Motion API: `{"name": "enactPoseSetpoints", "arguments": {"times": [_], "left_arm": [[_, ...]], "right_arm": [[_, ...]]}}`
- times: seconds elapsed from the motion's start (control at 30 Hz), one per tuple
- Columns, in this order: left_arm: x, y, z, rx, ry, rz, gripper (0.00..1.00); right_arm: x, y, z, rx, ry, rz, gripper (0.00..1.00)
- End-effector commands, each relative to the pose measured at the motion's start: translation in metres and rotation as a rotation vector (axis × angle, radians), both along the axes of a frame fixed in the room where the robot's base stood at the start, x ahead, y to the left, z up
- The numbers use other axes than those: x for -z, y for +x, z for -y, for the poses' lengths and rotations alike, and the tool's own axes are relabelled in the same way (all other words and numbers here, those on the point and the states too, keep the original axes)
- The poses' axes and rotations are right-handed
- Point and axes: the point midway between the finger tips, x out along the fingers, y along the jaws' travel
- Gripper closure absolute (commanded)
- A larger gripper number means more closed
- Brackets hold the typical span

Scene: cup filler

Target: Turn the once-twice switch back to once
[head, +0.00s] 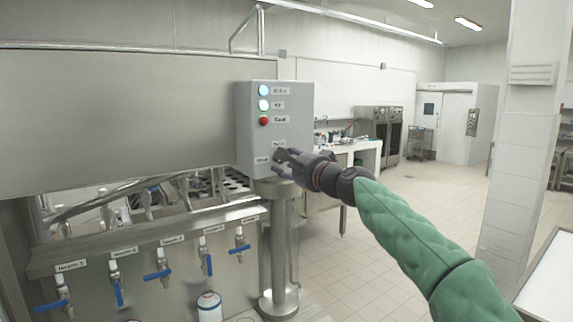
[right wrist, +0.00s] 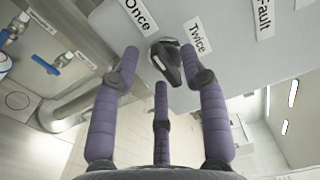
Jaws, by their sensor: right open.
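The once-twice switch (right wrist: 168,64) is a black knob with a pale mark on a grey control box. The label "Once" (right wrist: 138,14) and the label "Twice" (right wrist: 198,38) sit by it in the right wrist view. I cannot tell surely which label the knob points at. My right gripper (right wrist: 160,66) is open, its purple fingers spread around the knob, with no clear contact visible. In the head view my right gripper (head: 280,163) is in front of the control box (head: 245,125) and largely hides the switch. My left gripper is not in view.
A steel post (head: 282,240) stands below the box. Several blue-handled taps (head: 160,273) line the filler at left. Open tiled floor lies to the right.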

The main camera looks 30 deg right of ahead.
Motion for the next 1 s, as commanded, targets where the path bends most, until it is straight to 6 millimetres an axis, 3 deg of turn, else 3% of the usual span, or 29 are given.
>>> {"name": "enactPoseSetpoints", "arguments": {"times": [0.27, 0.7, 1.0], "left_arm": [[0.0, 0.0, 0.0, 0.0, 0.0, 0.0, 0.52], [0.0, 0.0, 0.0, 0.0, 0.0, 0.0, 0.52], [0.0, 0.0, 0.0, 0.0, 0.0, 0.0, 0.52]], "right_arm": [[-0.002, -0.018, 0.002, 0.002, 0.001, 0.002, 0.56], [0.0, -0.09, 0.008, 0.002, 0.001, 0.001, 0.56], [0.001, -0.117, 0.01, 0.0, 0.001, -0.001, 0.56]]}}
